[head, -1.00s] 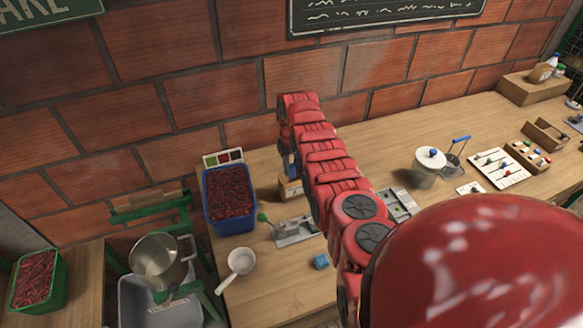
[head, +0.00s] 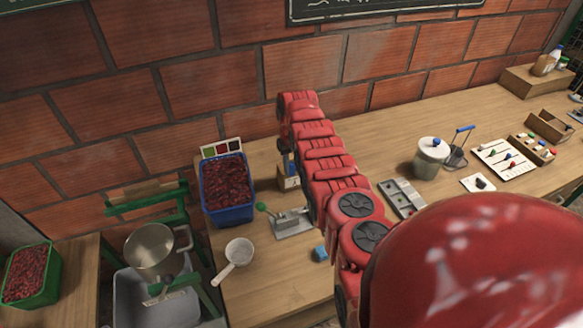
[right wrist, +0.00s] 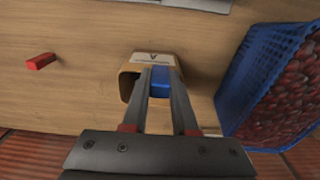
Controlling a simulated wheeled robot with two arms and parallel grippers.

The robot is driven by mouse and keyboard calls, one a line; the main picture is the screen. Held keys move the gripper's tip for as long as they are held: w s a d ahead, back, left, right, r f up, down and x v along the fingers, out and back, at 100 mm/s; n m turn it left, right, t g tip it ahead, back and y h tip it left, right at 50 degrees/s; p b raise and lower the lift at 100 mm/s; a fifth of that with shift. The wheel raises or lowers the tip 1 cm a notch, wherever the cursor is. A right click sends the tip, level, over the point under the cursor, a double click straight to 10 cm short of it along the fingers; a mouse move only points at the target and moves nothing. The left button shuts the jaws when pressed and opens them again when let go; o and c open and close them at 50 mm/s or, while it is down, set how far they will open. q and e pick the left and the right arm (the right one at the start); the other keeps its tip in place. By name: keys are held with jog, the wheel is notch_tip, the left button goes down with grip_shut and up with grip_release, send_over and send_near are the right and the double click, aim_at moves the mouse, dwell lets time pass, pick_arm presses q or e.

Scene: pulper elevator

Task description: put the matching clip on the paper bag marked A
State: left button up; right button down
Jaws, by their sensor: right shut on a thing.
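A small tan paper bag (right wrist: 133,72) marked A lies below my right gripper in the right wrist view; it also shows in the head view (head: 289,182). My right gripper (right wrist: 160,72) is shut on a blue clip (right wrist: 160,85) and holds it over the bag's top. I cannot tell whether the clip grips the paper. In the head view my right gripper (head: 287,165) is just above the bag, partly hidden by my red arm. A red clip (right wrist: 40,61) lies apart on the table. My left gripper is not in view.
A blue crate of red cherries (head: 228,190) stands close to the left of the bag. A metal device with a green knob (head: 291,222), a white scoop (head: 238,254) and a small blue block (head: 320,253) are in front. A lidded jar (head: 431,157) stands to the right.

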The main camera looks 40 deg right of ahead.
jog(key=shift+s+a+f, duration=0.3)
jog(key=shift+s+f, duration=0.2)
jog(key=shift+f, duration=0.25)
jog(key=shift+s, duration=0.1)
jog(key=c, duration=0.6)
grip_release()
jog(key=shift+s+a+f, duration=0.15)
jog(key=r, duration=0.1)
jog(key=w+r+b, duration=0.1)
jog(key=r, duration=0.1)
jog(key=shift+w+d, duration=0.25)
jog(key=shift+d, duration=0.05)
notch_tip(320, 180, up, 4)
jog(key=shift+b, duration=0.75)
jog(key=shift+s+r+p, duration=0.2)
jog(key=shift+r+p, duration=1.6)
jog(key=shift+r, duration=1.25)
jog(key=shift+s+r+p, duration=0.2)
jog(key=shift+r+p, duration=1.6)
jog(key=shift+r, duration=1.2)
